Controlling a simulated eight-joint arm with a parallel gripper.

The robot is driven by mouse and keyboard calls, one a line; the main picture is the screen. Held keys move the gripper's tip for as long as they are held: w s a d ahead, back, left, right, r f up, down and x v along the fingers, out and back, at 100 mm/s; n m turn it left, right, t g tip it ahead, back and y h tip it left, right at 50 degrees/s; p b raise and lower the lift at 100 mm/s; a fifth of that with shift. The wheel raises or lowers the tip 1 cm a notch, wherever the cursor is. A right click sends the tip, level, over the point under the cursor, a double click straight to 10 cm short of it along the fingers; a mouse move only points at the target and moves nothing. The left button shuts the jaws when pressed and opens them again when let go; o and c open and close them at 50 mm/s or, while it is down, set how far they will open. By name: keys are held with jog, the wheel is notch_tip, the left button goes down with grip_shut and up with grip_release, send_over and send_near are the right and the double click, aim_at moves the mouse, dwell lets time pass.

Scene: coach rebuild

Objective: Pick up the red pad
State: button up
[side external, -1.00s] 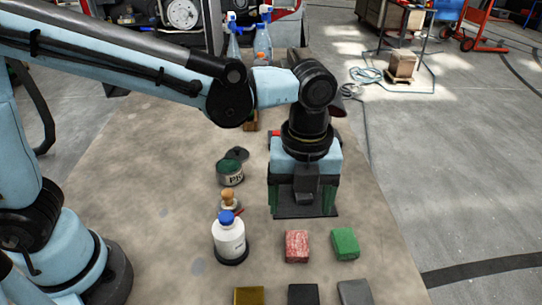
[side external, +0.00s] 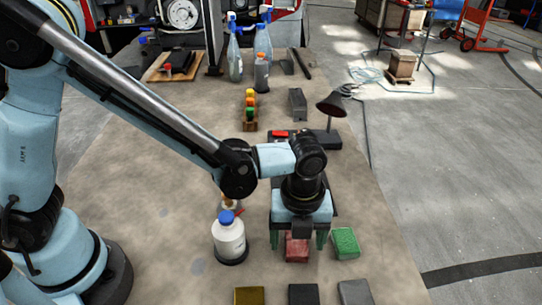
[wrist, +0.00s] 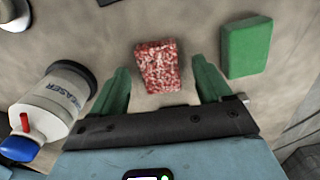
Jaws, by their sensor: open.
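The red pad (side external: 297,250) is a mottled red block lying flat on the work table. In the side view its back part is hidden by my gripper. My gripper (side external: 298,236) points down over the pad, its green fingers spread to the pad's left and right. In the wrist view the whole top of the red pad (wrist: 157,66) shows between and just beyond the open fingertips (wrist: 160,75). There is a gap on each side, and nothing is held. I cannot tell exactly how high the fingertips are.
A green pad (side external: 345,243) lies close to the right finger. A white bottle with a blue cap (side external: 229,240) stands close on the left. Gold (side external: 249,296), black (side external: 303,295) and grey (side external: 355,293) pads lie in front. A lamp (side external: 332,105) stands behind.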

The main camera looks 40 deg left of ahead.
aim_at(297, 243)
jog(key=shift+f, duration=0.15)
jog(key=c, duration=1.1)
jog(key=shift+r, duration=0.8)
notch_tip(297, 243, up, 3)
jog(key=shift+f, duration=0.2)
jog(key=s+d+r, duration=0.1)
jog(key=s+r, duration=0.1)
jog(key=s, duration=0.1)
jog(key=s+d+r, duration=0.2)
jog(key=s, duration=0.2)
jog(key=s+d+r, duration=0.2)
jog(key=s+r, duration=0.1)
jog(key=shift+s, duration=0.3)
